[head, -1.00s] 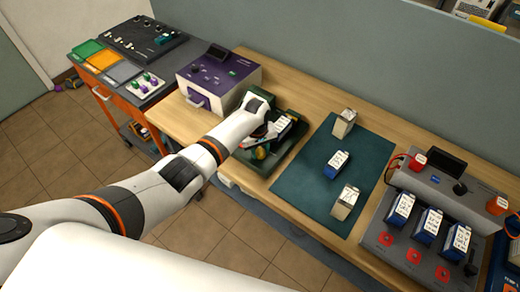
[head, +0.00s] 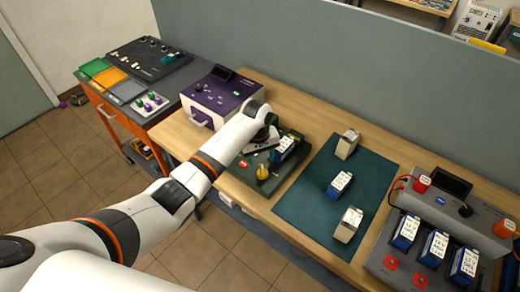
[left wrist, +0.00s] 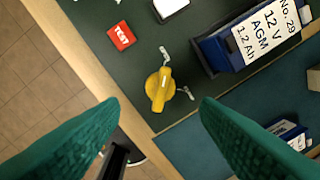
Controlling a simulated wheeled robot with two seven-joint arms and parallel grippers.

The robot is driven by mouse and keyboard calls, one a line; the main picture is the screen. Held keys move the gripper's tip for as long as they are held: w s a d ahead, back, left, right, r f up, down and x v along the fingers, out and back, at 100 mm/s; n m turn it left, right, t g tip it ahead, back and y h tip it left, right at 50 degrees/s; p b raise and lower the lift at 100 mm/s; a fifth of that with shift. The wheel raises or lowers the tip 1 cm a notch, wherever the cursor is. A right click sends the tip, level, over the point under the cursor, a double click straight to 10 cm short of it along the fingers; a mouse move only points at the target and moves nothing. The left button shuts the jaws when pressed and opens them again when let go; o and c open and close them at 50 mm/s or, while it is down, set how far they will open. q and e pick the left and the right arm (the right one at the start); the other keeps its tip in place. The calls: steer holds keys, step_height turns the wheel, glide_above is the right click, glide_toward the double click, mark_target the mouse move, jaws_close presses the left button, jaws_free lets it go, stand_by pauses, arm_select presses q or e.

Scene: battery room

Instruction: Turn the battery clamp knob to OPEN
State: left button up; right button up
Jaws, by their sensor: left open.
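The yellow clamp knob (head: 262,173) sits near the front of a dark green fixture (head: 268,186). In the left wrist view the knob (left wrist: 160,88) has its grip bar roughly upright in the picture, with a pale line on it. Small pale marks lie above and right of it; I cannot read them. A blue battery labelled No. 29 (left wrist: 250,40) lies beside the knob; it also shows in the head view (head: 285,147). My left gripper (left wrist: 160,108) is open, its green fingers apart and empty, with the knob between and beyond them. My right gripper is out of view.
A red TEST label (left wrist: 120,32) is on the fixture. A purple-topped unit (head: 222,95) stands behind left. A green mat (head: 300,205) right of the fixture holds a blue battery (head: 339,184) and two pale ones. A grey charger (head: 395,262) stands at right.

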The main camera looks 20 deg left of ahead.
arm_select(q)
steer(key=shift+s+a+r+b, duration=0.1)
steer(key=shift+r+b, duration=0.15)
steer(key=shift+r, duration=1.05)
steer(key=shift+a+r+b, duration=0.1)
steer(key=shift+r+b, duration=0.15)
steer(key=shift+r, duration=1.05)
steer(key=shift+d, duration=0.1)
